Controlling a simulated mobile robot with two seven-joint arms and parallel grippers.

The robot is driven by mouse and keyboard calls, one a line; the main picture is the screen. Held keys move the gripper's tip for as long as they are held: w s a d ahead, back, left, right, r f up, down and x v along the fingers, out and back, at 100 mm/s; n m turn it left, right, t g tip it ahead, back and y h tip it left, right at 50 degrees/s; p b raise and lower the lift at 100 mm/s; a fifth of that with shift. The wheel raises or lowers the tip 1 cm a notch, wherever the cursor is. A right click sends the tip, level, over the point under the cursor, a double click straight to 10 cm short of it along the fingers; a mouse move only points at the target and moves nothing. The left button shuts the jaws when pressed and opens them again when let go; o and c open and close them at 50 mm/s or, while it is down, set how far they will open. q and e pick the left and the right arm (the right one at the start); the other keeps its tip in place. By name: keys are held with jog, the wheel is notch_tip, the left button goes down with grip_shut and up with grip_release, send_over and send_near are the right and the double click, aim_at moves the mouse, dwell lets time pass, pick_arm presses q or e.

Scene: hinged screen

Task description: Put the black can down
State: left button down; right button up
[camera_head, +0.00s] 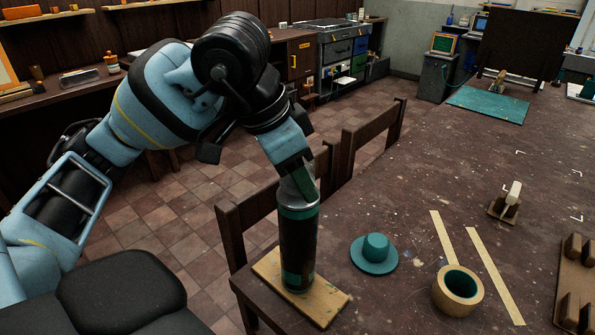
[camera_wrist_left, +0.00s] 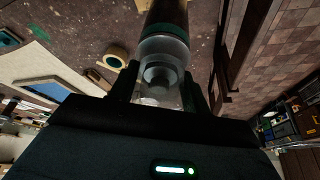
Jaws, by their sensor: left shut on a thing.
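The black can (camera_head: 298,245) has teal bands and a clear, glassy-looking top. It is upright at the near left corner of the table, over a pale wooden board (camera_head: 325,303). Its lower end appears at the board; I cannot tell for certain whether it bears on it. My left gripper (camera_head: 304,188) comes down from above and is shut on the can's top. In the left wrist view the can (camera_wrist_left: 166,42) extends away between the two fingers (camera_wrist_left: 160,92). My right gripper is not in view.
A teal hat-shaped piece (camera_head: 374,254) lies right of the can. A tape roll (camera_head: 458,289) and two pale strips (camera_head: 487,262) lie further right. Wooden chairs (camera_head: 232,235) stand against the table's left edge. The table's middle (camera_head: 430,170) is mostly clear.

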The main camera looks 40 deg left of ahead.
pick_arm(q)
jog(key=shift+f, duration=0.2)
jog(key=c, duration=0.7)
grip_release()
jog(key=shift+r, duration=0.15)
jog(key=shift+r, duration=0.25)
jog(key=p+v, duration=0.1)
jog(key=v, duration=1)
jog(key=shift+s+a+r, duration=0.1)
jog(key=shift+r, duration=0.2)
